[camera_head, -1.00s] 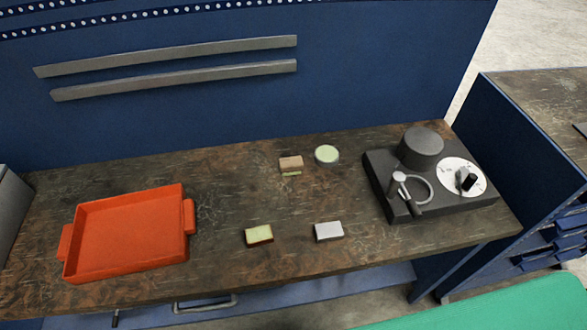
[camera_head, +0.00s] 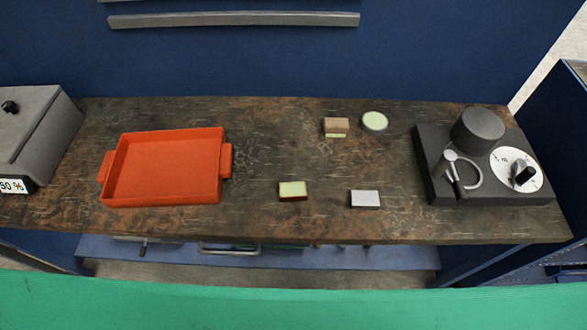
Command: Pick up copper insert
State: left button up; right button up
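A small copper-tan block (camera_head: 336,124), which looks like the copper insert, sits at the back of the brown worktop, right of the middle. A pale yellow-green strip shows along its lower front edge. A block with a pale yellow-green top and dark reddish-brown sides (camera_head: 292,190) lies nearer the front edge. A silver-white block (camera_head: 365,199) lies to the right of that one. A round pale green disc with a grey rim (camera_head: 374,121) is just right of the copper-tan block, apart from it. Neither of my grippers is in view.
An orange tray (camera_head: 165,168) with side handles stands empty at left on the worktop (camera_head: 255,130). A dark grey device (camera_head: 470,150) with a round knob and white dial stands at right. A grey box (camera_head: 35,135) is at far left. A green surface (camera_head: 290,305) crosses the bottom.

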aim_at(297, 190)
jog(key=k+l, duration=0.1)
jog(key=l, duration=0.25)
jog(key=k+l, duration=0.1)
jog(key=l, duration=0.25)
jog(key=k+l+u, duration=0.1)
jog(key=l, duration=0.25)
jog(key=k+l, duration=0.15)
jog(key=l, duration=0.2)
jog(key=k+l, duration=0.1)
jog(key=l, duration=0.2)
